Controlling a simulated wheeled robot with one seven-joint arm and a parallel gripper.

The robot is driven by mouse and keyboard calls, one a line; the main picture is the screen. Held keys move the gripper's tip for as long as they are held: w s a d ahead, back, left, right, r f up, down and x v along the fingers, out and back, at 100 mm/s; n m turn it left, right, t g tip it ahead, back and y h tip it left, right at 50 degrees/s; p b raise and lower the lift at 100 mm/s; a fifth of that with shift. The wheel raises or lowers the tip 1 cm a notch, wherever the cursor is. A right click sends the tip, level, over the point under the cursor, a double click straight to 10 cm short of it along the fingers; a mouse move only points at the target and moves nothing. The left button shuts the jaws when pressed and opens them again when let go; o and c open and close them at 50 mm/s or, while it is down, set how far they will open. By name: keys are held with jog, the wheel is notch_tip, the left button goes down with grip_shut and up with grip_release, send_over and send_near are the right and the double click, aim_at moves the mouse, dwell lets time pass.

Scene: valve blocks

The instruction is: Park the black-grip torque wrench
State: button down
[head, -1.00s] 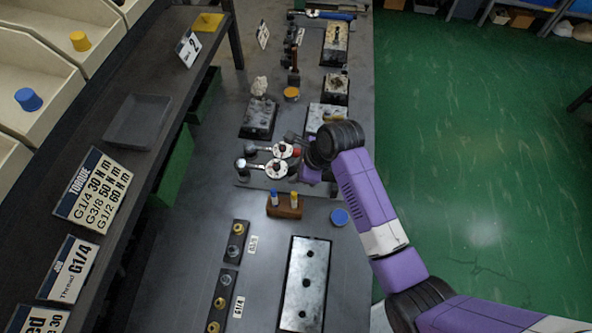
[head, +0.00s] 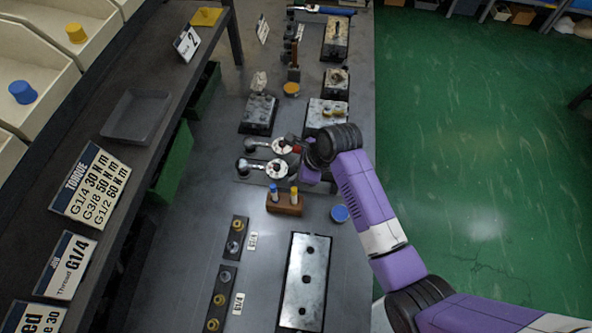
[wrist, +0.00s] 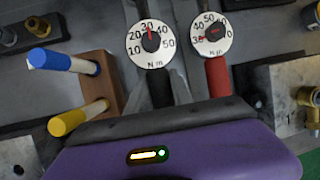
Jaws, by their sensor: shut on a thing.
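The black-grip torque wrench has a white round dial (head: 277,169) and lies across the dark bench in the head view, its drive end to the left. Its dial (wrist: 152,43) and black grip (wrist: 180,88) show in the wrist view. My gripper (wrist: 178,95) is shut on that grip; in the head view my forearm partly hides it. A red-grip torque wrench (wrist: 216,76) lies beside it, nearly parallel and apart from my fingers; its dial (head: 282,146) is just behind in the head view. I cannot tell whether the held wrench touches the bench.
A wooden block (head: 284,204) with a blue and a yellow marker stands close in front. A blue cap (head: 340,213) lies right of it. A metal block (head: 327,112) with brass fittings stands behind my gripper. A torque card (head: 91,186) stands on the left shelf.

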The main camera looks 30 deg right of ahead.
jog(key=shift+f, duration=0.35)
jog(key=c, duration=1)
grip_release()
jog(key=shift+c, duration=0.2)
jog(key=shift+f, duration=0.1)
jog(key=shift+b+v, duration=0.35)
jog(key=shift+v, duration=3.65)
